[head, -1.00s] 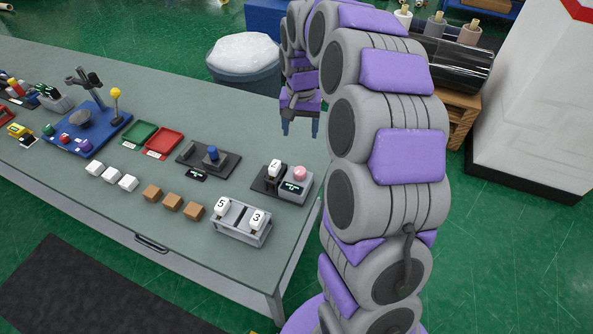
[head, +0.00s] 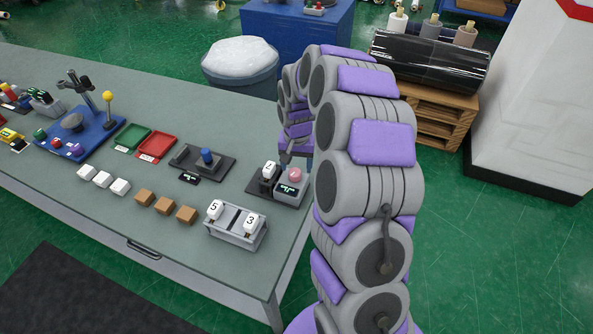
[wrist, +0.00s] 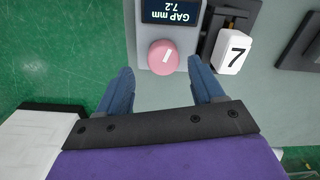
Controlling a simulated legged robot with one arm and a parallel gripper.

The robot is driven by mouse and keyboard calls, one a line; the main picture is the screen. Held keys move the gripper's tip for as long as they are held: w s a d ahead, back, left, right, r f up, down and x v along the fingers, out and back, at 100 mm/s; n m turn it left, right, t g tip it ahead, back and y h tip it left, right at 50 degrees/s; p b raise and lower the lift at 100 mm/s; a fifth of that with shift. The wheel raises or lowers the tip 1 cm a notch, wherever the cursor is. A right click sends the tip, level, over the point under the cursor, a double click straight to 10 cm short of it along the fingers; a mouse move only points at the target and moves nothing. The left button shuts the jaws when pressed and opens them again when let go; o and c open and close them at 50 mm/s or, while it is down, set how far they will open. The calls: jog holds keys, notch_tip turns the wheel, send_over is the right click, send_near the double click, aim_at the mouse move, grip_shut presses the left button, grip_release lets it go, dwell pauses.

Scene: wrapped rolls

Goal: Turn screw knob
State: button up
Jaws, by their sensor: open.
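A round pink knob (head: 294,174) with a white mark sits on a small grey box (head: 291,189) near the right end of the table. In the wrist view the pink knob (wrist: 163,57) lies ahead of my fingertips, roughly midway between them. The display (wrist: 172,11) on that box reads GAP mm 7.2. My gripper (wrist: 161,65) is open and empty, with its blue fingers on either side of the line to the knob. I cannot tell its height above the knob. In the head view my gripper (head: 297,158) is partly hidden by my arm, close behind the knob.
A white block marked 7 (wrist: 234,53) stands in a dark fixture right of the knob in the wrist view. A grey holder (head: 236,228) with white blocks 5 and 3 stands nearby. A blue-knobbed dark fixture (head: 203,162) is to the left. Green floor lies beyond the table edge.

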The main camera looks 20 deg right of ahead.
aim_at(295, 175)
jog(key=shift+a+f, duration=0.15)
jog(key=shift+f, duration=0.6)
jog(key=shift+a+f, duration=0.35)
jog(key=shift+f, duration=0.25)
jog(key=shift+d, duration=0.15)
jog(key=shift+d, duration=0.15)
jog(key=c, duration=1.1)
